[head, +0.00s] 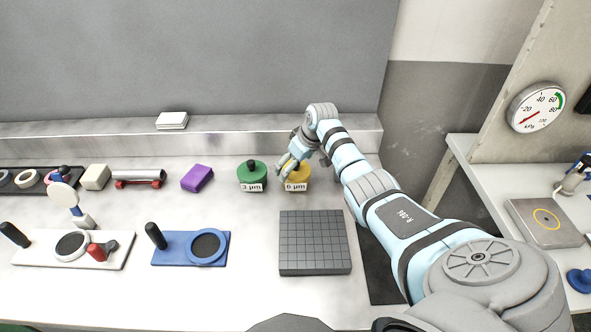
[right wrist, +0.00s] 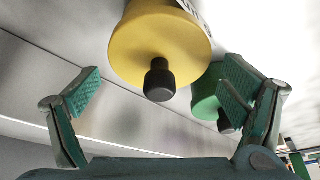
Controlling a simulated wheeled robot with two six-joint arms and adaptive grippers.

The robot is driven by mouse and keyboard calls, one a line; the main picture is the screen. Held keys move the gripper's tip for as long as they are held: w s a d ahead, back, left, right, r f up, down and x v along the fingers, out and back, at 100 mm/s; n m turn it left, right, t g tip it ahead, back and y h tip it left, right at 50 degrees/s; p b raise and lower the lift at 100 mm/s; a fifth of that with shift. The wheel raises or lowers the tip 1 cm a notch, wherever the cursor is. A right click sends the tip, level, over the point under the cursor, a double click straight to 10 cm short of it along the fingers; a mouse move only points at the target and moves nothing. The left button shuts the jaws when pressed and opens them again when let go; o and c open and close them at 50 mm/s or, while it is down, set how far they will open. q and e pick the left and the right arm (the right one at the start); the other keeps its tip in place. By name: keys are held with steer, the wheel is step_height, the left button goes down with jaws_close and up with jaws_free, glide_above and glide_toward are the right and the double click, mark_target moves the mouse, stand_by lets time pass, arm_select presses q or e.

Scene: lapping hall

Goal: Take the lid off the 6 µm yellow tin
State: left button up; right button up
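The yellow tin (head: 298,177), labelled 6 µm, stands on the bench right of the green 3 µm tin (head: 252,176). My right gripper (head: 303,163) is at the yellow tin and partly covers its top in the head view. In the right wrist view the yellow lid (right wrist: 150,35) is on the tin, with a black knob (right wrist: 159,80) at its centre. My right gripper (right wrist: 163,82) is open, its fingers spread wide to either side of the knob. No contact with the lid shows. My left gripper is not in view.
The green tin (right wrist: 206,92) is close beside the right-hand finger in the right wrist view. A dark gridded plate (head: 315,242) lies in front of the yellow tin. A purple block (head: 197,178) and a blue board (head: 171,250) lie left. A raised ledge (head: 230,146) runs behind.

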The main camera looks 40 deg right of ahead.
steer(key=c, duration=0.7)
steer(key=shift+r, duration=0.15)
